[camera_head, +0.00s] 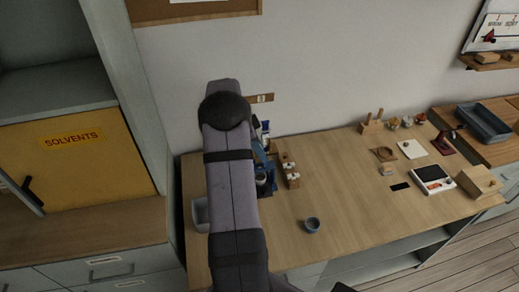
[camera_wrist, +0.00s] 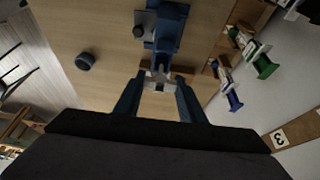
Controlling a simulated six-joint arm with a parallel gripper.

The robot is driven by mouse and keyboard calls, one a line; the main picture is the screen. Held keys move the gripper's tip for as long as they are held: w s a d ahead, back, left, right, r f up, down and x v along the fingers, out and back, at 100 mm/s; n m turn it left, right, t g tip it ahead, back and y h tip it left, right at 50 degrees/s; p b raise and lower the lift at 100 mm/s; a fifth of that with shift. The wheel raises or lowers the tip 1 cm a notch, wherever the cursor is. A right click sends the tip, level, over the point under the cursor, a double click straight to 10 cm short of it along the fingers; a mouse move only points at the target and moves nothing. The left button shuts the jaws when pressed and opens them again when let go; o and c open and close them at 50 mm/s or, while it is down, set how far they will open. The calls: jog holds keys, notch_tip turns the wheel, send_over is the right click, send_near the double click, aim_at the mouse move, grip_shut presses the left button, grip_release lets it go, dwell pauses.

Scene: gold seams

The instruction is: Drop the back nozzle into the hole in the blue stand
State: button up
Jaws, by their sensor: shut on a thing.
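My gripper (camera_wrist: 159,76) is shut on a small pale grey piece (camera_wrist: 157,82) in the wrist view, probably the nozzle; its lower part is hard to make out. A blue stand (camera_wrist: 166,38) is just beyond the fingertips, with dark grey parts at its left side. I cannot make out its hole, or whether the held piece touches it. In the head view my arm covers the gripper, and part of the blue stand (camera_head: 265,180) shows at the arm's right edge.
Blue and green spool-like items (camera_wrist: 265,66) are near the wall. A wooden block with pale pieces (camera_head: 291,175) is beside the stand. A grey bin (camera_head: 200,214) is left of my arm.

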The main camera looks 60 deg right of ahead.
aim_at(262, 166)
jog(key=shift+f+b, duration=3.8)
dwell(2.3)
dwell(0.3)
jog(key=o, duration=1.1)
jog(key=shift+r, duration=0.1)
jog(key=shift+p+v, duration=1.2)
jog(key=shift+v, duration=1.25)
